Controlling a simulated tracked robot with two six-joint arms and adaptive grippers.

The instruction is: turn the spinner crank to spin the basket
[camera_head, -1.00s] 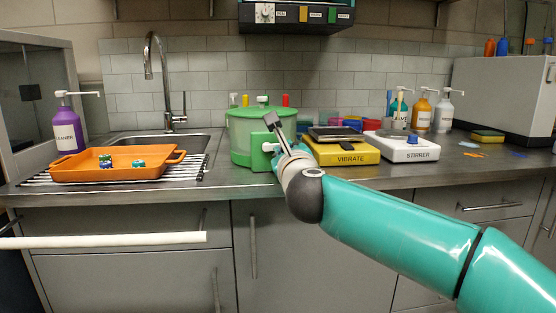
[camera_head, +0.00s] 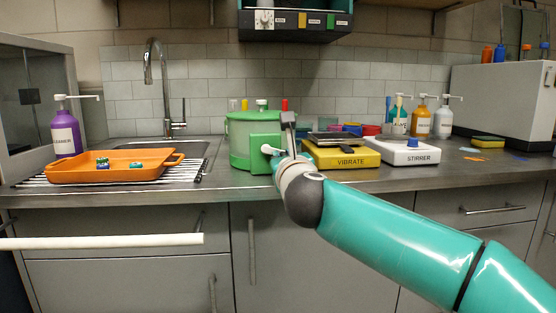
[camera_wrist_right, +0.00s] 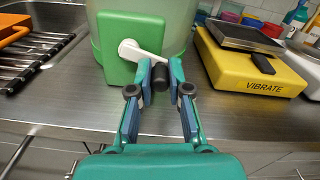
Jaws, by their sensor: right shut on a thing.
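The spinner (camera_head: 240,135) is a green tub with a translucent wall and a green front box, standing on the counter near the sink. Its white crank arm (camera_wrist_right: 138,49) comes out of the green box and ends in a dark knob (camera_wrist_right: 160,78). My right gripper (camera_wrist_right: 161,76) is shut on that knob, with one finger on each side. In the head view my right gripper (camera_head: 285,147) is at the front right of the spinner and covers part of the crank. The basket inside cannot be made out. My left gripper is not in view.
A yellow VIBRATE unit (camera_head: 345,161) stands close to the right of the spinner, then a white STIRRER unit (camera_head: 408,157). An orange tray (camera_head: 72,173) on a wire rack lies to the left. A faucet (camera_head: 158,75) rises behind.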

